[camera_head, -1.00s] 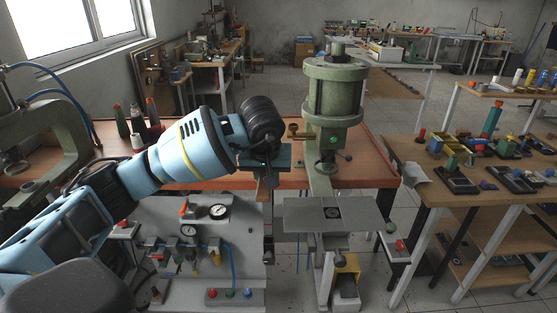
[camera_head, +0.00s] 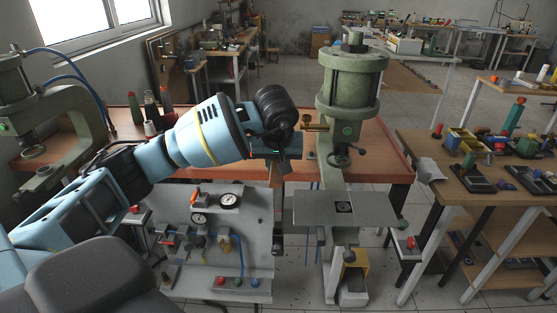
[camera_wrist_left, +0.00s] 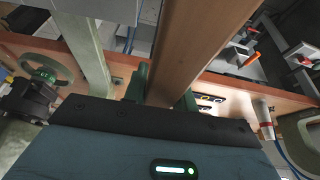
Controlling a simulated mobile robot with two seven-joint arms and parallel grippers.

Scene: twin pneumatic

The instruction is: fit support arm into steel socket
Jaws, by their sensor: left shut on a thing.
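My left gripper (camera_head: 280,155) is in the middle of the head view, just left of the green press column and above the front bench edge. In the left wrist view its green fingers (camera_wrist_left: 165,95) are closed on a long brown bar (camera_wrist_left: 190,45), which I take for the support arm. The bar runs up out of that picture, so its far end is hidden. In the head view the gripper body mostly hides the bar. A small dark square with a round opening (camera_head: 343,207), possibly the steel socket, sits in the grey plate right of and below the gripper. My right gripper is not in view.
The green press (camera_head: 352,85) stands close right of my left gripper, with a brass fitting (camera_head: 314,122) between them. The grey plate (camera_head: 375,210) juts forward below. A gauge panel (camera_head: 215,255) is lower left. A side table (camera_head: 440,185) holds several parts.

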